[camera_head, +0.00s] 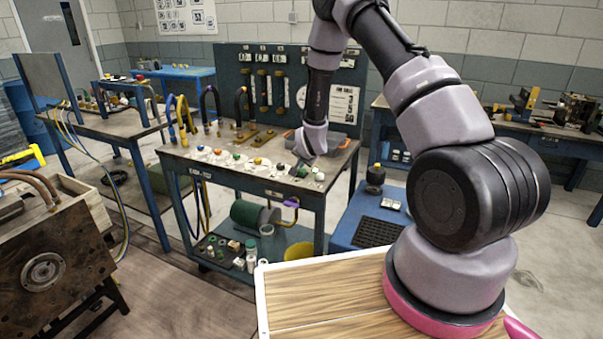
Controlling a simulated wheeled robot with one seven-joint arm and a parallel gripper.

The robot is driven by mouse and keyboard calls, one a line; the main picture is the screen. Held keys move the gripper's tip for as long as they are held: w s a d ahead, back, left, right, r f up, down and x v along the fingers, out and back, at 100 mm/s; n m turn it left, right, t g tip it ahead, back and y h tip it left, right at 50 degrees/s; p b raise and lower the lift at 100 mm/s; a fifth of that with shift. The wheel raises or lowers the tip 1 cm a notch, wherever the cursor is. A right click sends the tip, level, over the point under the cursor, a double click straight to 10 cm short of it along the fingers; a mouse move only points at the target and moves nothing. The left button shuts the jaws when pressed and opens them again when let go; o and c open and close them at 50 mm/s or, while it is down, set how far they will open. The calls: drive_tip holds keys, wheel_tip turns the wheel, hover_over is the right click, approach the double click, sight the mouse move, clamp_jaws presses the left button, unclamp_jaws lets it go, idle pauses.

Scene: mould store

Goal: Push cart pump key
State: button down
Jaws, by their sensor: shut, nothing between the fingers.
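The cart (268,185) stands in the middle of the view, with a dark worn top and a tall tool panel at its back. My gripper (299,168) points down just over the right part of the cart top, close to the keys there. It is shut and empty. Its fingertips are small and dark, and I cannot tell whether they touch a key.
Curved hoses (210,95) rise at the cart's left back. A yellow bucket (299,251) and a green cylinder (250,213) are on its lower shelf. A blue box (366,222) stands at the right. A heavy mould block (45,265) fills the left foreground. Floor shows between them.

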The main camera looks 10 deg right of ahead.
sight(301, 171)
drive_tip(key=shift+f, duration=0.35)
drive_tip(key=shift+r, duration=0.1)
idle(0.3)
drive_tip(key=shift+r, duration=0.85)
drive_tip(key=shift+r, duration=0.1)
drive_tip(key=shift+r, duration=2.9)
drive_tip(key=shift+r, duration=0.1)
